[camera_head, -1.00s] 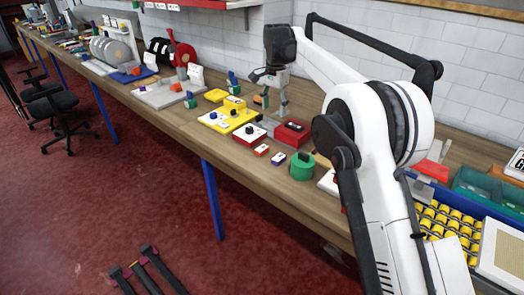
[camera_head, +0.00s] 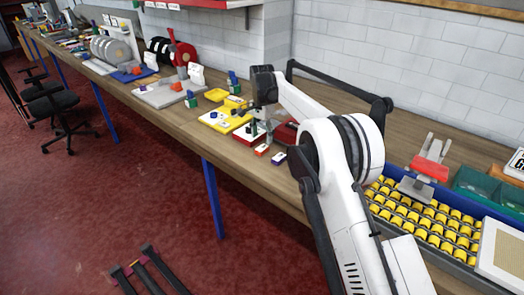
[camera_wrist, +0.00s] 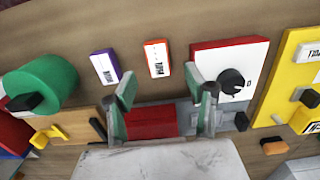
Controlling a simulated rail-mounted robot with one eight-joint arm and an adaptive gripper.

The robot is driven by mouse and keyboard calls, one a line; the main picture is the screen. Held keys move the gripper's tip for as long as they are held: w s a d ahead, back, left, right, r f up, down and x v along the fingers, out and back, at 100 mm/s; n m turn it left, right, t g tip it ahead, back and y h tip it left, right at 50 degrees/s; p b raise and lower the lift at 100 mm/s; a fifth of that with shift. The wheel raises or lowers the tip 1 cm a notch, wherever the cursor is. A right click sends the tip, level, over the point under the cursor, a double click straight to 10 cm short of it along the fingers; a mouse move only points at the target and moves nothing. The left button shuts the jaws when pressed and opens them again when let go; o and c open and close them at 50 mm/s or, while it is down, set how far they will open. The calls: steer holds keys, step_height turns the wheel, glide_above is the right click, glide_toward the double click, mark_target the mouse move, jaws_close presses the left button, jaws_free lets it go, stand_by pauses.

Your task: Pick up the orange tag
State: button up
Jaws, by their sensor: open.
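The orange tag (camera_head: 262,150) is a small block with a white labelled top, lying on the bench near its front edge. In the wrist view the orange tag (camera_wrist: 157,59) lies just beyond my fingertips, roughly centred between them. The similar purple tag (camera_wrist: 104,67) lies to its left; it also shows in the head view (camera_head: 279,158). My gripper (camera_wrist: 160,85) is open and empty, pointing down over the bench. In the head view my gripper (camera_head: 262,128) hangs behind the orange tag, partly covering the red-edged white block.
In the wrist view the red-edged white block (camera_wrist: 232,64) with a black knob stands close right of the orange tag. A green cylinder (camera_wrist: 44,82) stands left, and a red block (camera_wrist: 150,121) lies beneath my gripper. A yellow board (camera_wrist: 287,85) lies farther right. Bare wood surrounds the tags.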

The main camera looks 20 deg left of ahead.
mark_target(262, 148)
steer(key=shift+s+d+f+p, duration=0.1)
steer(key=shift+f+p, duration=0.05)
steer(key=shift+f, duration=1.2)
steer(key=shift+s+f+p, duration=0.1)
steer(key=shift+f+p, duration=0.05)
steer(key=shift+f, duration=1.15)
steer(key=shift+c, duration=0.2)
steer(key=c, duration=1)
steer(key=shift+r, duration=0.1)
